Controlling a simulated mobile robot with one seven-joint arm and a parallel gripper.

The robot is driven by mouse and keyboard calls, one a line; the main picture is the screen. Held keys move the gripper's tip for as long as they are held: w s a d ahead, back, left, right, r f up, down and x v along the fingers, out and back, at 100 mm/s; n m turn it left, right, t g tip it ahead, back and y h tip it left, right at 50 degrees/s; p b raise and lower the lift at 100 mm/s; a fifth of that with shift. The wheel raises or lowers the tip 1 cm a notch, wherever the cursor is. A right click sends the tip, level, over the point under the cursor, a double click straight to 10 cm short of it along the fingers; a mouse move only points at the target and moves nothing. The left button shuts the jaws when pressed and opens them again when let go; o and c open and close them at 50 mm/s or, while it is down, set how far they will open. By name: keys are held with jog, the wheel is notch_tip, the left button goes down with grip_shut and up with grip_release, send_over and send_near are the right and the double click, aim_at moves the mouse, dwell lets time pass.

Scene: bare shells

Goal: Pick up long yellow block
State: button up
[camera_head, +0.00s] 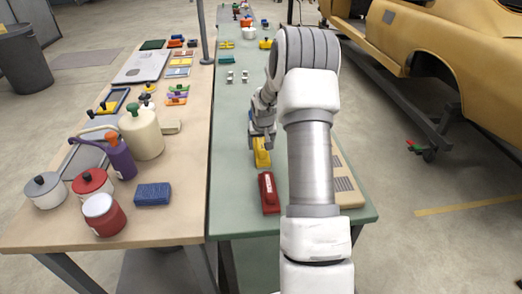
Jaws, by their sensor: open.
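A long yellow block (262,158) lies on the green tabletop (232,190), behind a red block. My gripper (262,138) is above the far end of the yellow block, pointing down. It is open. Its fingers are small and partly hidden in this view, so I cannot tell whether they touch the block or stand on both sides of it. My white and grey arm covers the table to the right of the block.
A red block (268,192) lies close in front. A tan slatted piece (343,183) is right of my arm. The left wooden table (190,150) holds a cream jug (142,135), purple bottle (117,158) and blue sponge (152,194). Green tabletop left of the yellow block is clear.

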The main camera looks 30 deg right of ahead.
aim_at(263, 138)
grip_shut()
dwell(0.4)
jog(key=shift+r+p, duration=0.4)
jog(key=shift+p, duration=0.1)
jog(key=r, duration=0.4)
jog(key=shift+s+d+r, duration=0.15)
jog(key=shift+d+r, duration=0.05)
jog(key=shift+d, duration=0.15)
jog(key=s+d+r, duration=0.5)
jog(key=d+r, duration=0.1)
jog(key=d, duration=0.3)
jog(key=shift+s+d+r, duration=0.15)
jog(key=shift+s+r, duration=0.05)
jog(key=shift+s, duration=0.2)
